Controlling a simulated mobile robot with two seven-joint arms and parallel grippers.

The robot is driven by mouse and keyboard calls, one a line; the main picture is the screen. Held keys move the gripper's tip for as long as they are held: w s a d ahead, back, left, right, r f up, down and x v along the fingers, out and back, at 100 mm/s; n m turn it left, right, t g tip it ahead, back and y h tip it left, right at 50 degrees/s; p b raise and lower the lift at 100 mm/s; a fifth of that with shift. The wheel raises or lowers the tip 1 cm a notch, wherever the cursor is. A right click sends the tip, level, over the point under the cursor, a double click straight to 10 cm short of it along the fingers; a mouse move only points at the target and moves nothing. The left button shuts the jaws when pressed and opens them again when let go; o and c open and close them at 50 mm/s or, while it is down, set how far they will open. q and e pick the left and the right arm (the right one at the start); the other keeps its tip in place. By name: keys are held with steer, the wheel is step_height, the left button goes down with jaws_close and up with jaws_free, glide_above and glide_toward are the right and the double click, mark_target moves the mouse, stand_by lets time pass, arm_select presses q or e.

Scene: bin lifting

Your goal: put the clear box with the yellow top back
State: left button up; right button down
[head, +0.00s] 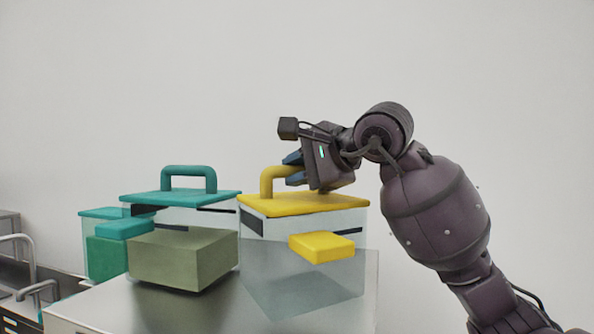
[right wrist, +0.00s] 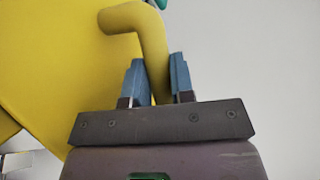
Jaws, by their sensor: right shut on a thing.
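The clear box with the yellow top (head: 310,206) stands upright at the right of the steel surface, near its right edge. It has a yellow arched handle (head: 266,180) on its lid and a yellow latch block (head: 322,246) on its front. My right gripper (head: 293,170) is shut on the right part of that handle. In the right wrist view the two blue fingers (right wrist: 158,82) stand on either side of the yellow handle (right wrist: 150,45), with the yellow lid (right wrist: 60,60) at the left. The box's underside is hard to make out through the clear walls. My left gripper is not in view.
A clear box with a teal top (head: 180,197) stands left of the yellow one, with an olive block (head: 183,258) in front. Another teal-lidded box (head: 100,213) is at the far left. The steel surface (head: 150,305) is bare in front. A sink with taps (head: 30,285) is at lower left.

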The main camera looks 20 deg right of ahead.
steer(key=c, duration=1.1)
jaws_free()
steer(key=shift+o, duration=0.6)
steer(key=shift+r, duration=0.1)
steer(key=b+v, duration=0.2)
steer(key=v, duration=1)
